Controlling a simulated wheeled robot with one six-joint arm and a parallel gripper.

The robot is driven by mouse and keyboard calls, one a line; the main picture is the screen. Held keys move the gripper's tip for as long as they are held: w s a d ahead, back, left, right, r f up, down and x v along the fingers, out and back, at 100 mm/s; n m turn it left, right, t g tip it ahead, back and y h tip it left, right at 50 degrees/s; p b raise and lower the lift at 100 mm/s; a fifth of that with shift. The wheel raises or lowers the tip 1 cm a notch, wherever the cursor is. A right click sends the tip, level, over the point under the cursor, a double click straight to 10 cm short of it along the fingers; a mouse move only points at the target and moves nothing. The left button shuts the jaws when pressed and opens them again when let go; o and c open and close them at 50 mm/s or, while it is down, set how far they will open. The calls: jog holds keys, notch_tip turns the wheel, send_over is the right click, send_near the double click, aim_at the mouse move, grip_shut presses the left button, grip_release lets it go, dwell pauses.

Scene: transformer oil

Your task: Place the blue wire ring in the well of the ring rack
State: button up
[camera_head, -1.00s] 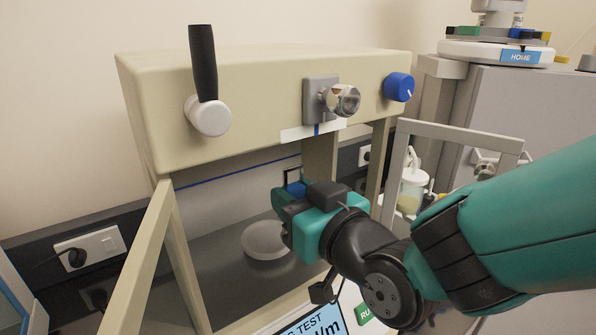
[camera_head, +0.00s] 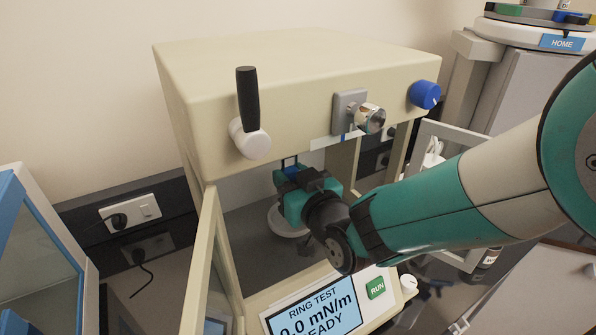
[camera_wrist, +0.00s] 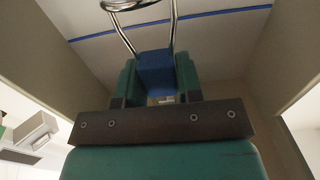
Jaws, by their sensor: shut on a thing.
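The blue wire ring's blue block (camera_wrist: 155,72) is clamped between the two fingers of my gripper (camera_wrist: 157,78) in the wrist view. Two bright wire legs run from the block to the metal ring (camera_wrist: 130,4), which is partly cut off at the top edge. In the head view my gripper (camera_head: 306,190) is inside the open chamber of the beige tester, above a pale round disc (camera_head: 286,221). A bit of the blue block (camera_head: 291,171) shows there; the ring itself is not clear. I cannot make out the ring rack or its well.
The beige tester (camera_head: 290,85) has a black-handled lever (camera_head: 248,105), a metal knob (camera_head: 370,118) and a blue knob (camera_head: 425,94). Its frame and open door (camera_head: 212,265) border the chamber. A lit screen (camera_head: 315,312) is in front. A HOME-marked carousel (camera_head: 540,38) stands right.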

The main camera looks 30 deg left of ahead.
jog(key=shift+f+b, duration=0.65)
jog(key=shift+b, duration=0.25)
jog(key=shift+d, duration=0.1)
jog(key=o, duration=0.9)
jog(key=shift+f, duration=0.1)
jog(key=shift+s, duration=0.1)
jog(key=shift+f, duration=0.1)
